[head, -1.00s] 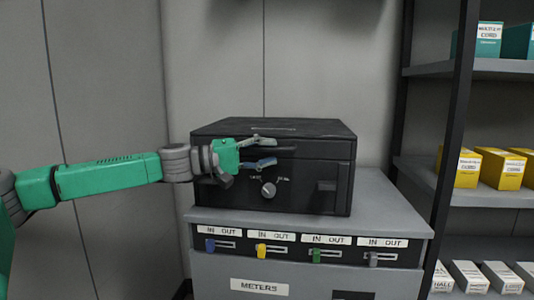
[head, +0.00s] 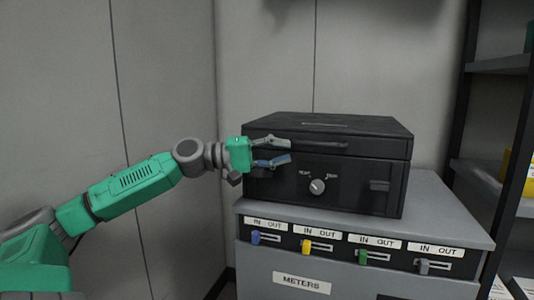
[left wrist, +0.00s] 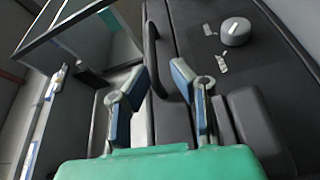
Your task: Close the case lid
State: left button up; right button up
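The black case (head: 345,180) sits on top of a grey cabinet, and its lid (head: 330,126) lies flat and looks shut. A bar handle (head: 318,146) runs along the front of the lid. Below it are a round knob (head: 317,186) and a latch block (head: 379,186). My left gripper (head: 280,151) is open at the left part of the case front, its two fingers apart. In the left wrist view, the open fingers (left wrist: 160,92) face the case front, with the dark handle (left wrist: 165,50) ahead between them; contact cannot be told. My right gripper is not in view.
The grey cabinet (head: 458,222) has a row of coloured sliders under labels and a METERS label (head: 302,283). A dark shelf rack (head: 497,130) stands at the right. Walls close in behind and at the left.

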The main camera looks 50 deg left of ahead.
pick_arm(q)
jog(key=v, duration=0.3)
jog(key=shift+s+a, duration=0.15)
jog(key=shift+s, duration=0.1)
dwell(0.5)
